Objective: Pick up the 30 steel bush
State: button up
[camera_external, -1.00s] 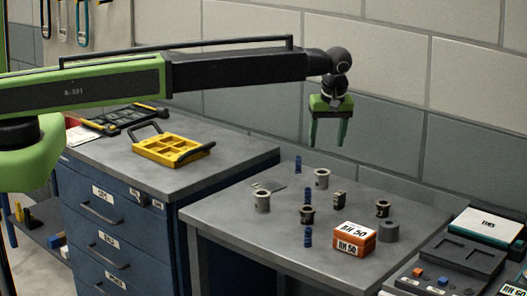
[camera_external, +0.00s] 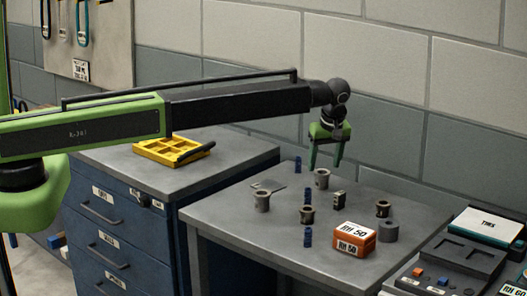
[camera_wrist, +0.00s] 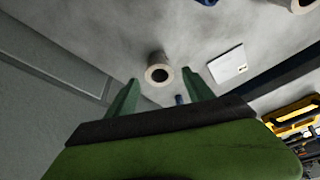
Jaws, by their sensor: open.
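Several bushes stand on the grey table. A grey flanged bush (camera_external: 322,180) stands at the back, below my gripper (camera_external: 326,167). Other bushes are a light grey one (camera_external: 262,201) at left, a dark one (camera_external: 306,215) in the middle, a dark one (camera_external: 382,208) at right and a plain grey one (camera_external: 389,232). No size marking is readable, so I cannot tell which is the 30. In the wrist view my open, empty gripper (camera_wrist: 160,92) points toward a flanged bush (camera_wrist: 158,72), which appears between and just beyond the fingertips.
Blue coil-like pieces (camera_external: 308,237) and an orange-and-white box (camera_external: 354,238) marked 50 stand on the table. A flat plate (camera_external: 268,185) lies at left; a pale flat piece (camera_wrist: 228,65) shows in the wrist view. A yellow tray (camera_external: 165,149) sits on the blue cabinet. The wall is close behind.

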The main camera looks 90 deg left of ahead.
aim_at(322, 176)
jog(key=b+x, duration=0.5)
jog(key=x, duration=0.1)
jog(key=shift+w+f, duration=0.1)
jog(key=shift+f, duration=0.05)
jog(key=shift+r, duration=0.25)
jog(key=shift+c, duration=0.4)
grip_shut()
